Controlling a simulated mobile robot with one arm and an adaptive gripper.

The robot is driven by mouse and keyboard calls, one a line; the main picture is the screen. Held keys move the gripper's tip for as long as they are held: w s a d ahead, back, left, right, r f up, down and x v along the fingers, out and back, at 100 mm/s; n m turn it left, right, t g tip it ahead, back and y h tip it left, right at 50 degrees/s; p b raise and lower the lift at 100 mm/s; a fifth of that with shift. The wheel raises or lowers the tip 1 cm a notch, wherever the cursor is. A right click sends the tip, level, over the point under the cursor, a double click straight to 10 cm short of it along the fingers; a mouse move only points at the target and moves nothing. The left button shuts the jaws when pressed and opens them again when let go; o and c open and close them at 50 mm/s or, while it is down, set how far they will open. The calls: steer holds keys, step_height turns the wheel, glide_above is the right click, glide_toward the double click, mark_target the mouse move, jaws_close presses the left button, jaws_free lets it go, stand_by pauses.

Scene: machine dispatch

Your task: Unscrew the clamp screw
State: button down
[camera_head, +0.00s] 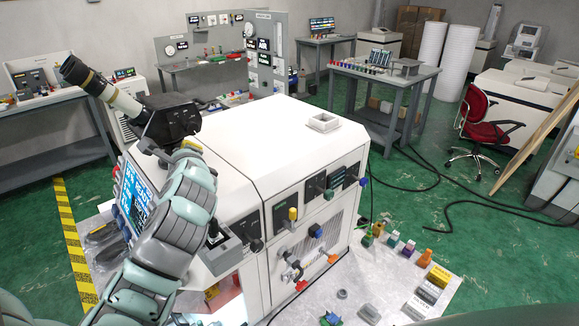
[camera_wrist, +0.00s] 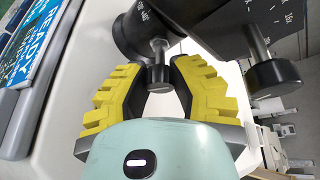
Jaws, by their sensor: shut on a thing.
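The clamp screw (camera_wrist: 158,76) shows in the wrist view as a dark round knob on a short silver shaft. It joins the underside of a black cylindrical part (camera_wrist: 140,30). My gripper (camera_wrist: 162,66) has yellow ribbed fingers, one on each side of the knob, and is shut on it. In the head view, my teal arm reaches up to a black instrument head (camera_head: 170,120) with a white tube (camera_head: 122,100) on top of the machine. My gripper and the screw are mostly hidden there.
A second knob (camera_wrist: 272,77) on a silver shaft is close to the right finger, under a black marked plate (camera_wrist: 225,20). The white machine (camera_head: 265,140) has a blue screen (camera_head: 132,195) beside my arm. Its top is mostly clear except for a small square frame (camera_head: 323,122).

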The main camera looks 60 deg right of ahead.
stand_by(0.4)
steer(key=c, duration=0.7)
jaws_free()
steer(key=shift+w, duration=0.1)
steer(key=shift+c, duration=0.2)
steer(key=shift+v, duration=4.05)
